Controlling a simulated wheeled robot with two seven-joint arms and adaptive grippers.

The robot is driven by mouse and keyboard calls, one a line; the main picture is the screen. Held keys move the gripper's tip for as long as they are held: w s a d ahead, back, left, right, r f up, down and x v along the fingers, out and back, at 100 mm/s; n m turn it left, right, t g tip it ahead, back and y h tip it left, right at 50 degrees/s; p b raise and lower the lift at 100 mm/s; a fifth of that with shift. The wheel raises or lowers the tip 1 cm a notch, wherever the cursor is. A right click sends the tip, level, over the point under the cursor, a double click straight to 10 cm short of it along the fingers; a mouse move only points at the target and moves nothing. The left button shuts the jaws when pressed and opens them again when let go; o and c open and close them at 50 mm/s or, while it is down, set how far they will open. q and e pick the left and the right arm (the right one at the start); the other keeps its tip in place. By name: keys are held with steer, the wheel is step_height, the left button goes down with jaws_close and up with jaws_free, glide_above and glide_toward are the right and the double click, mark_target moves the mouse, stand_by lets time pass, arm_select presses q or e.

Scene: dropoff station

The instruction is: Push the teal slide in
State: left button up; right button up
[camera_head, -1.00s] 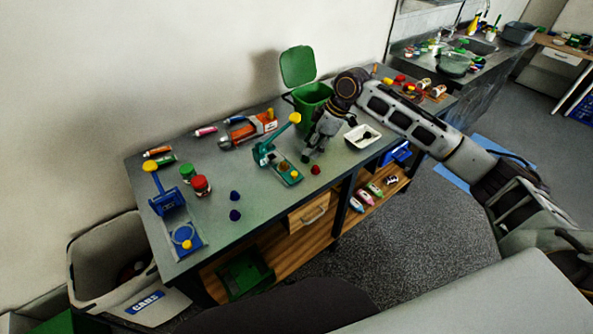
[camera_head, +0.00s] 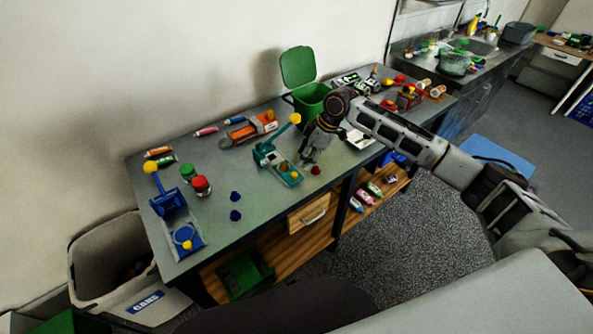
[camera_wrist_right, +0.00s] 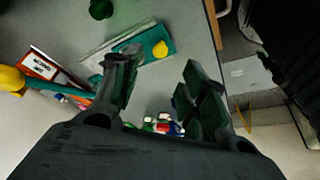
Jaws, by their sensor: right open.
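The teal device (camera_head: 265,152) stands on the grey workbench, its lever raised and tipped with a yellow ball (camera_head: 295,118). Its teal slide (camera_head: 288,174) sticks out toward the bench's front edge, with a yellow knob on it. In the right wrist view the slide (camera_wrist_right: 143,45) and its yellow knob (camera_wrist_right: 160,49) lie beyond my fingers. My right gripper (camera_head: 307,163) is just right of the slide; the wrist view shows its fingers (camera_wrist_right: 158,75) spread and empty. I cannot tell whether a finger touches the slide. My left gripper is not in view.
A blue lever device (camera_head: 168,200) and two jars stand at the left. A dark red cone (camera_head: 316,170) sits right of the slide. A green bin (camera_head: 312,98) and an orange device (camera_head: 250,130) are behind. A white tray (camera_head: 358,138) is partly hidden by my arm.

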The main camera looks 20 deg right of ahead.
mark_target(295, 173)
steer(key=shift+x, duration=4.2)
jaws_close()
